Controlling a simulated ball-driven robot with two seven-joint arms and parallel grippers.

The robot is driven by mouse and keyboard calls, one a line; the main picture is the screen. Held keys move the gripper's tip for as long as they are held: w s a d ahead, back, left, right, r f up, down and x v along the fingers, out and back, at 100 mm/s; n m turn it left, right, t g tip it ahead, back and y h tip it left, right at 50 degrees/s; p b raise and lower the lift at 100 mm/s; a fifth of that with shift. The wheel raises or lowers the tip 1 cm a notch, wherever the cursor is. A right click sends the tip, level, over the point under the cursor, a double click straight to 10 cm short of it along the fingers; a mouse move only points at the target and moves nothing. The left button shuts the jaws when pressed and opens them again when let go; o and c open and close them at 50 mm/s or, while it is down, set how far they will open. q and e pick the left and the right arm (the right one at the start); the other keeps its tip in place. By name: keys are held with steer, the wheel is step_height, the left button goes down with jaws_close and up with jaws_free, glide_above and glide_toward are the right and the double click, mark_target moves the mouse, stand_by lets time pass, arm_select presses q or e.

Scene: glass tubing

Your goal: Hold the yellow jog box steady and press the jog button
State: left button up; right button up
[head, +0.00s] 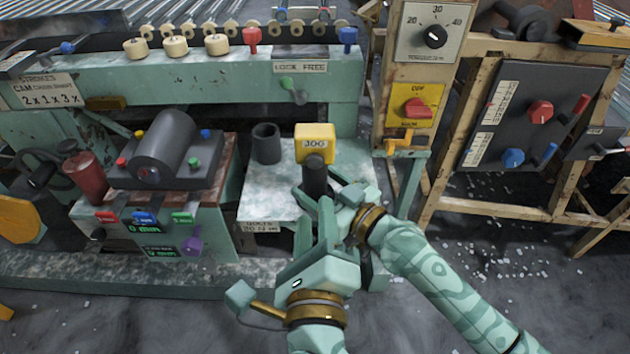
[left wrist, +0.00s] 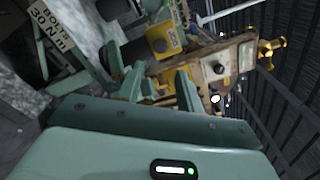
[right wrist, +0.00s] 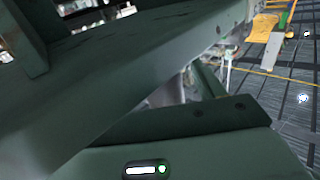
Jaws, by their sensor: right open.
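The yellow jog box (head: 315,132) has a "JOG" label and stands on a dark grip (head: 315,178) at the edge of the pale bench plate. It also shows in the left wrist view (left wrist: 162,40), with a round grey button (left wrist: 160,45). My left gripper (head: 314,208) is just below the grip in the head view. Its fingers are apart, and the left wrist view shows a gap between them (left wrist: 150,75). My right gripper (head: 338,190) is open beside the grip, overlapping the left one in the picture. Whether either touches the grip cannot be told.
A dark cup (head: 266,143) stands left of the box on the bench plate (head: 262,195). A machine with a dark cylinder (head: 165,145) is further left. A wooden post with a yellow-and-red switch (head: 415,105) rises at right. Above is a green beam (head: 200,75).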

steer(key=shift+w+a, duration=0.45)
steer(key=c, duration=1.3)
arm_select(q)
jaws_close()
arm_select(e)
steer(key=shift+o, duration=0.2)
